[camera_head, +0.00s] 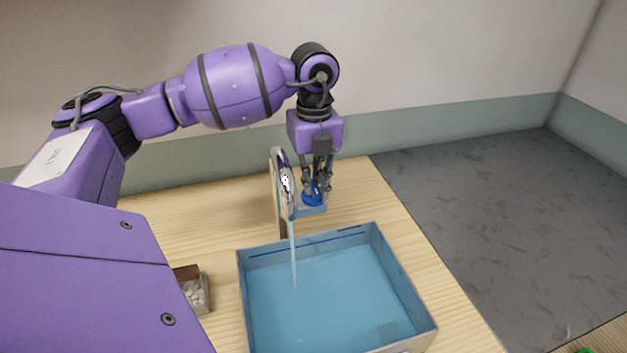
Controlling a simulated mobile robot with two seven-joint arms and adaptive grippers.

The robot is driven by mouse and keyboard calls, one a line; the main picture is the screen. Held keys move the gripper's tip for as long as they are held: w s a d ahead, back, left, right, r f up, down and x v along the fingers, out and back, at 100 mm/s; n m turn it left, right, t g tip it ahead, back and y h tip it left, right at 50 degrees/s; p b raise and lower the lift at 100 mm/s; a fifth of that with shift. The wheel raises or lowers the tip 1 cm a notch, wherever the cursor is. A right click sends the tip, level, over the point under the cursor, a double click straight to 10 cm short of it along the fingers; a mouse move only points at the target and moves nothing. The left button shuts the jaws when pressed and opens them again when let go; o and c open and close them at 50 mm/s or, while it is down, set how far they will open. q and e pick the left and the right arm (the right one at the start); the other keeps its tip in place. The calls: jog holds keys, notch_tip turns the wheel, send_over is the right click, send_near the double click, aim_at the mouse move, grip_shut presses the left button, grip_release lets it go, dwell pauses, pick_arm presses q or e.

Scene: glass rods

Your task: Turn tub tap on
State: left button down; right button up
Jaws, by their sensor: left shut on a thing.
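The tub (405,277) is a blue open box on the wooden table. The tap (284,172) is a curved metallic spout at the tub's back edge. A thin pale-blue stream of water (293,255) runs from the spout down into the tub. My left gripper (316,194) points down just right of the spout. It is shut on the blue tap knob (312,199), which is partly hidden by the fingers. My right gripper is not in view.
A small open box with pale pieces (196,292) stands left of the tub, partly hidden by my own purple body. Dark grey floor (500,220) lies to the right, with walls behind.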

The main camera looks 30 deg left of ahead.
aim_at(314, 186)
pick_arm(q)
jog(key=c, duration=1.8)
grip_release()
notch_tip(314, 186, up, 12)
